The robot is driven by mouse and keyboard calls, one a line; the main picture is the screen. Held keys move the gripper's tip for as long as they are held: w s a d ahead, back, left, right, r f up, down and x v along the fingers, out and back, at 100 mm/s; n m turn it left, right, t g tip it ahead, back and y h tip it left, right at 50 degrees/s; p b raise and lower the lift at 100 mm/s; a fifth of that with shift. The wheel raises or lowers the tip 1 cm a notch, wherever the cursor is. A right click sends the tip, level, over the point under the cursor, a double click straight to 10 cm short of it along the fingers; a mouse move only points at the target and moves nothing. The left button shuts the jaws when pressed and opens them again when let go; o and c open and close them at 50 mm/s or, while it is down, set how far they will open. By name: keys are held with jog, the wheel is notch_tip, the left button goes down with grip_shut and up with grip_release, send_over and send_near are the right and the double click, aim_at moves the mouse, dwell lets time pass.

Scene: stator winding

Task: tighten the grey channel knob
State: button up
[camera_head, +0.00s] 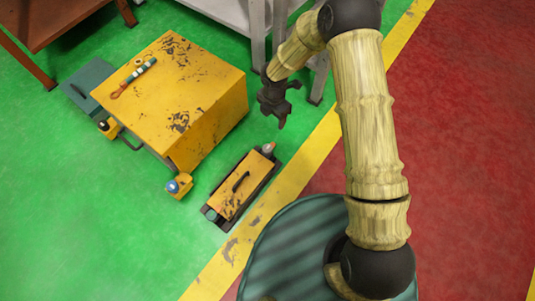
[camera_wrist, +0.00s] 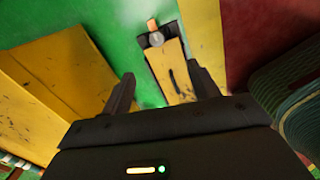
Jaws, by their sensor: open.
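A low yellow unit with a black bar handle (camera_head: 238,184) lies on the floor beside the yellow stripe. In the wrist view, a round grey knob (camera_wrist: 157,38) shows at the far end of the yellow unit (camera_wrist: 172,74), beside a small orange block. I take it to be the grey channel knob. My gripper (camera_head: 280,121) is open, raised above the unit's upper right end. Its fingers (camera_wrist: 163,88) are apart and empty, and well short of the knob.
A large worn yellow box (camera_head: 178,88) stands left of the unit, with a tool (camera_head: 133,77) on top. A small yellow bracket with a blue-topped knob (camera_head: 178,186) is at its corner. Grey metal legs (camera_head: 257,35) stand behind my gripper. Green floor lies open at lower left.

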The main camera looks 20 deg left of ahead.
jog(key=n+b, duration=0.1)
jog(key=b, duration=0.1)
send_over(268, 148)
notch_tip(268, 148, down, 5)
jog(key=shift+a+f+n+p, duration=0.1)
jog(key=shift+a+n+p, duration=0.05)
jog(key=shift+n+p, duration=0.2)
jog(key=shift+f, duration=0.1)
notch_tip(268, 148, down, 17)
jog(key=b, duration=1)
jog(key=shift+f, duration=0.15)
jog(key=c, duration=1)
